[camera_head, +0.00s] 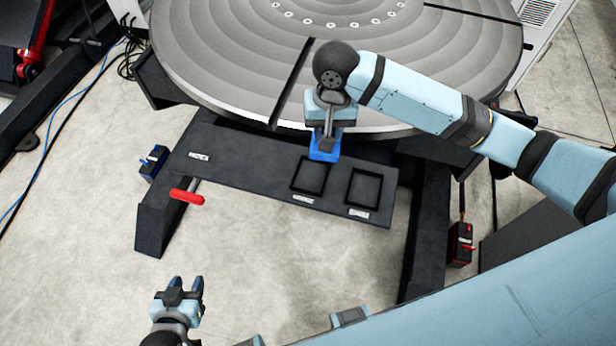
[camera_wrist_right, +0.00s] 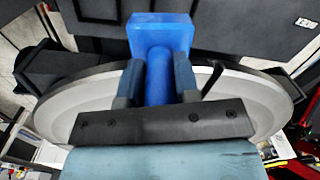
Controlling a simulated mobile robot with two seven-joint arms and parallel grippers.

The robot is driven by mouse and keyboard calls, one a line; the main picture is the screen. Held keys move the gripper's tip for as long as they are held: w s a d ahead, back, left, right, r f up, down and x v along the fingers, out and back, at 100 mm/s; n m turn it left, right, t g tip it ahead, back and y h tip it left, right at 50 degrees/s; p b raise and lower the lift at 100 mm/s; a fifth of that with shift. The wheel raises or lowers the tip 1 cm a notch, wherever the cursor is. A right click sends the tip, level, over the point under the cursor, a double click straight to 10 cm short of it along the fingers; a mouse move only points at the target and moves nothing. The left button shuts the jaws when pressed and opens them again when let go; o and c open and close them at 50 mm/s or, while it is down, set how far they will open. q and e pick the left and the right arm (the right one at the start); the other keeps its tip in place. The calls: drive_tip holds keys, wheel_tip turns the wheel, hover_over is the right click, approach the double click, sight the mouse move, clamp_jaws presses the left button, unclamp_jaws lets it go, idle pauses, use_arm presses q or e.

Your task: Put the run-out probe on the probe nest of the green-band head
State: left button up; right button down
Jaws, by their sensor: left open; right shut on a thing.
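My right gripper (camera_head: 327,128) is shut on a blue piece (camera_head: 323,151), held over the back edge of the dark shelf in front of the turntable. In the right wrist view the blue piece (camera_wrist_right: 160,32) has a square block and a round stem, and the fingers (camera_wrist_right: 158,82) clamp the stem from both sides. It may be the run-out probe; no label on it shows. My left gripper (camera_head: 186,285) is open and empty over the floor at the lower left. I cannot make out a green-band head or its probe nest in either view.
The dark shelf (camera_head: 240,165) has two square frames (camera_head: 311,178) (camera_head: 364,190) with labels. A red-handled bar (camera_head: 187,196) sticks out at its front left. A large round turntable (camera_head: 235,65) stands behind.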

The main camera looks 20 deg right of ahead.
wheel_tip(320, 180, up, 7)
drive_tip(key=m+b, duration=0.1)
drive_tip(key=m, duration=0.1)
hover_over(310, 180)
wheel_tip(310, 180, down, 19)
drive_tip(key=shift+w+f, duration=0.1)
drive_tip(key=shift+f, duration=0.05)
drive_tip(key=c, duration=0.8)
unclamp_jaws()
drive_tip(key=shift+f, duration=0.1)
drive_tip(key=shift+c, duration=0.2)
drive_tip(key=shift+b, duration=0.3)
wheel_tip(310, 180, up, 12)
drive_tip(key=shift+r, duration=0.15)
